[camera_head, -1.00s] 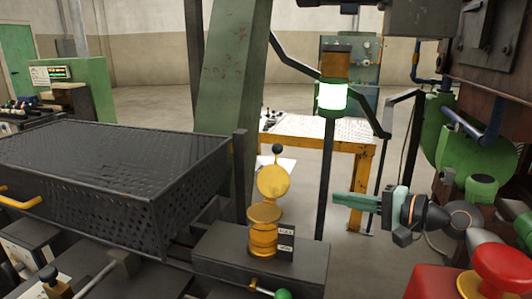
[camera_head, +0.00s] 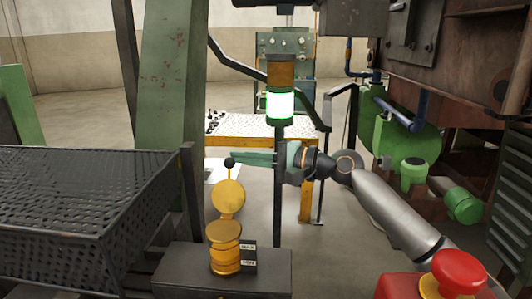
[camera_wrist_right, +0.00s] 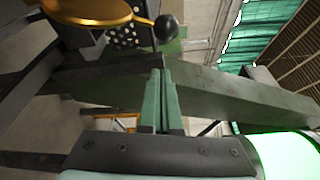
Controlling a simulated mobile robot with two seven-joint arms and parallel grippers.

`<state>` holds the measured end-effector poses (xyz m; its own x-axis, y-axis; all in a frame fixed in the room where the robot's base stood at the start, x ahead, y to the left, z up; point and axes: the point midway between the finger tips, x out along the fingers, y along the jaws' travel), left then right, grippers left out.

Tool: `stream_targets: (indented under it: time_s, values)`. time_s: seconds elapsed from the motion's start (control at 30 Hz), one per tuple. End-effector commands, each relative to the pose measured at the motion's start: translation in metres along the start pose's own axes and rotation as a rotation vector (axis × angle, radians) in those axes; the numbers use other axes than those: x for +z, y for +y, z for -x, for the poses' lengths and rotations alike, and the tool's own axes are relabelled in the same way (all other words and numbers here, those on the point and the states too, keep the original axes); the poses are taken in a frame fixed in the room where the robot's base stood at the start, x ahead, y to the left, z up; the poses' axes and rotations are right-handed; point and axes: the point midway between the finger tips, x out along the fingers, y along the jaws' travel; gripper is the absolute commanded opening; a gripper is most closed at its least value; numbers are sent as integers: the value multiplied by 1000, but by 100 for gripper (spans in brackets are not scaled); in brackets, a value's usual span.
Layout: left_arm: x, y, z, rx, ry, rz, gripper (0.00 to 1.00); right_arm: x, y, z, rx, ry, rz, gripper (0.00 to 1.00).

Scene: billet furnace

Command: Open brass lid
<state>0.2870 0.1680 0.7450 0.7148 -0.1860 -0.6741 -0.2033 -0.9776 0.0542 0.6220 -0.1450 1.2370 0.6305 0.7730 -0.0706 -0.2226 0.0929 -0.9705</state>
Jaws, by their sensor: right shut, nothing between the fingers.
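The brass lid (camera_head: 228,198) is a round disc standing nearly upright above a short brass cylinder (camera_head: 225,260). A thin stem with a black ball knob (camera_head: 229,162) rises from its upper edge. My right gripper (camera_head: 236,157) is shut and empty, its green fingers pointing left, with the tips close to the knob in the picture. I cannot tell whether they touch it. In the right wrist view the shut fingers (camera_wrist_right: 162,76) show below the black knob (camera_wrist_right: 166,27), with a gap between, and part of the brass lid (camera_wrist_right: 88,10) is at the top left. My left gripper is not in view.
The cylinder stands on a dark box (camera_head: 180,272) with small labels. A black mesh basket (camera_head: 60,215) is at the left. A green post (camera_head: 168,100) and a stack light (camera_head: 280,105) stand behind. A red button (camera_head: 460,272) is at the front right.

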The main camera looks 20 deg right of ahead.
Motion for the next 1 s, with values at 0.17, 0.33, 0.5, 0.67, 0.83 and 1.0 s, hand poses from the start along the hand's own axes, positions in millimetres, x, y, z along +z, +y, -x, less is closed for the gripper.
stream_targets:
  time_s: [0.17, 0.33, 0.5, 0.67, 0.83, 1.0]
  values:
    - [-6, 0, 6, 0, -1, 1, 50, 20, -1, 11, 2, 4, 5, 0]
    - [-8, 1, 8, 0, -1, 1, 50, 29, 0, 15, 1, 4, 2, 0]
    - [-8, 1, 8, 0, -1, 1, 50, 32, 1, 15, 0, 3, 2, 0]
    - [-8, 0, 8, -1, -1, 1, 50, 32, 1, 15, 0, 3, 1, 0]
    - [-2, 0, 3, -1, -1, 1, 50, 34, 3, 16, -13, 0, 40, 0]
    - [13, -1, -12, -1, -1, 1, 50, 46, 2, 19, -77, -2, 252, 0]
